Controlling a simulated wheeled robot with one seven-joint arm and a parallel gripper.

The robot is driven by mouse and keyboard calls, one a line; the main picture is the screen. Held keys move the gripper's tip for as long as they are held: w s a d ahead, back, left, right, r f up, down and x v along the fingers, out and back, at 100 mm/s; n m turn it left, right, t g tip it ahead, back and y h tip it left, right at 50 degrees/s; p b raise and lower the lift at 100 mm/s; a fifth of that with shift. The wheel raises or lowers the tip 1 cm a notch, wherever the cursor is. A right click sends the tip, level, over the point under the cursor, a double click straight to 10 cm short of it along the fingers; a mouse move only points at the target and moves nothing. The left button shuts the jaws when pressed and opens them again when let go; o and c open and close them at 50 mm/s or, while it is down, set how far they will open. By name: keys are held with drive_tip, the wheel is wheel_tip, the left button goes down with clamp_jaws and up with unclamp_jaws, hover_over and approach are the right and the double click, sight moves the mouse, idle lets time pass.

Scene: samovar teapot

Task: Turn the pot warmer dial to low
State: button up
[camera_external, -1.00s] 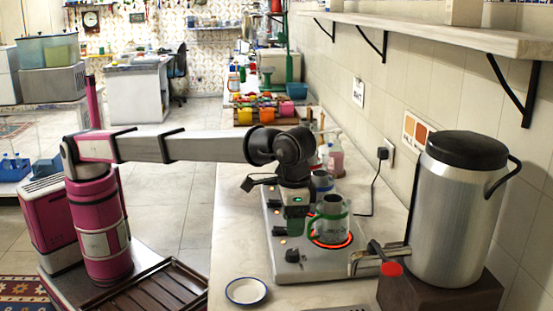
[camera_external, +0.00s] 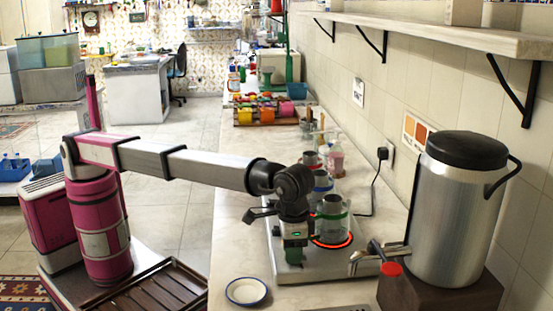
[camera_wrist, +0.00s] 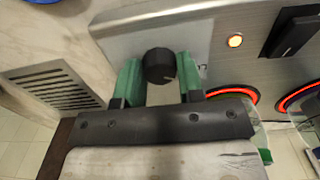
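The pot warmer (camera_external: 345,270) is a long grey unit on the counter, with glowing red rings. Its round black dial (camera_wrist: 160,66) shows in the wrist view near the panel's edge, with a light mark on its right side. My gripper (camera_wrist: 161,64) has its green fingers apart, one on each side of the dial; whether they touch it is unclear. In the external view my gripper (camera_external: 294,252) points down at the warmer's near end and hides the dial. A glass pot with a green band (camera_external: 333,222) stands on the near ring.
A blue-banded pot (camera_external: 322,184) stands behind the green one. A large steel urn (camera_external: 448,220) on a wooden block (camera_external: 430,292) is at the right. A small blue-rimmed plate (camera_external: 246,291) lies at the counter's front.

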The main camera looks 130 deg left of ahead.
drive_tip(key=shift+m, duration=0.6)
drive_tip(key=o, duration=0.9)
drive_tip(key=shift+r, duration=0.15)
wheel_tip(320, 180, up, 11)
drive_tip(key=shift+f, duration=0.2)
